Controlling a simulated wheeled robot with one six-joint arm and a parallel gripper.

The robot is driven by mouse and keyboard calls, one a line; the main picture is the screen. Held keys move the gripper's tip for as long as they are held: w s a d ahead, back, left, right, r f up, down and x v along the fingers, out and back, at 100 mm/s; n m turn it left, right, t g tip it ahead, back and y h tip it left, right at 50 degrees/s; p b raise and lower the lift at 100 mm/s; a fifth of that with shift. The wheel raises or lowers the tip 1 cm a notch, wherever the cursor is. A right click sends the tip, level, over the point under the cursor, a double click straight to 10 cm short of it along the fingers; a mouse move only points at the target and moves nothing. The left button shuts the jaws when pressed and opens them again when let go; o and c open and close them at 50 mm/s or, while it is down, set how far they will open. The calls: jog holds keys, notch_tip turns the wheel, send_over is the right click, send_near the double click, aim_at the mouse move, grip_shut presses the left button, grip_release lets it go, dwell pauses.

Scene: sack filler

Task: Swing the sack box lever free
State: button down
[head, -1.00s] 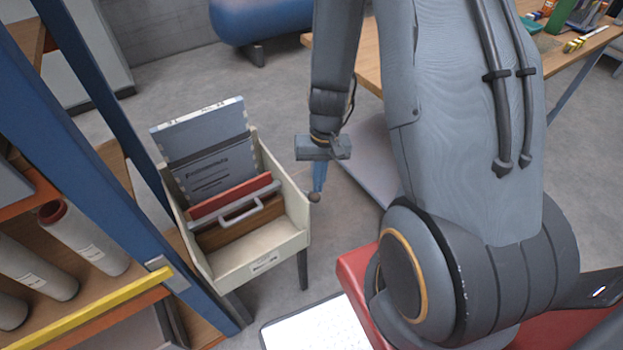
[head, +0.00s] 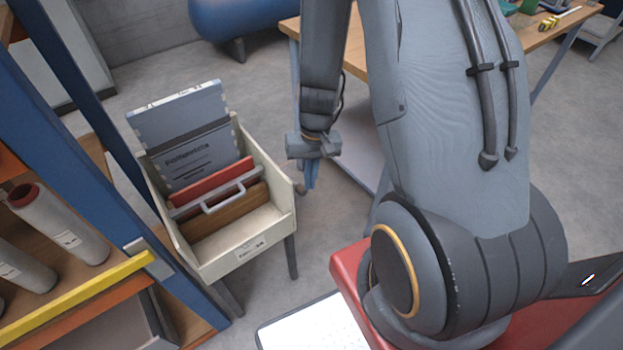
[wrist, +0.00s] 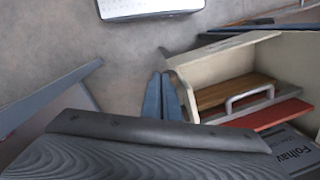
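The sack box is a cream open box (head: 232,262) on dark legs, left of centre in the head view; its wall (wrist: 222,62) is at right in the wrist view. My gripper (head: 310,186) points down beside that wall, close to the knob. Its two blue fingers (wrist: 161,74) lie nearly together, with nothing clearly seen between them. I cannot tell whether they touch the knob. The rest of the lever is not clearly visible.
The box holds grey folders (head: 195,150), a red divider (head: 212,183) and a grey handle (head: 222,200). A blue-framed shelf (head: 95,185) with rolls stands at left. A wooden table (head: 355,50) is behind my arm. Open floor lies between box and table.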

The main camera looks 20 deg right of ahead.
jog(key=shift+s+a+f, duration=0.15)
jog(key=shift+s+f, duration=0.3)
jog(key=shift+s, duration=0.15)
notch_tip(320, 180, up, 4)
jog(key=w+d+r+p, duration=0.1)
jog(key=w+d+p, duration=0.1)
jog(key=p, duration=0.2)
jog(key=s+d+r+b, duration=0.2)
jog(key=s+r, duration=0.2)
jog(key=s, duration=0.4)
jog(key=shift+d, duration=0.3)
jog(key=shift+w, duration=0.1)
jog(key=a+r+n, duration=0.1)
jog(key=a+r, duration=0.3)
jog(key=r, duration=0.2)
jog(key=a+r+n+t+h, duration=0.1)
jog(key=a+r+n, duration=0.1)
jog(key=a+r, duration=0.2)
notch_tip(320, 180, up, 3)
jog(key=shift+f, duration=0.1)
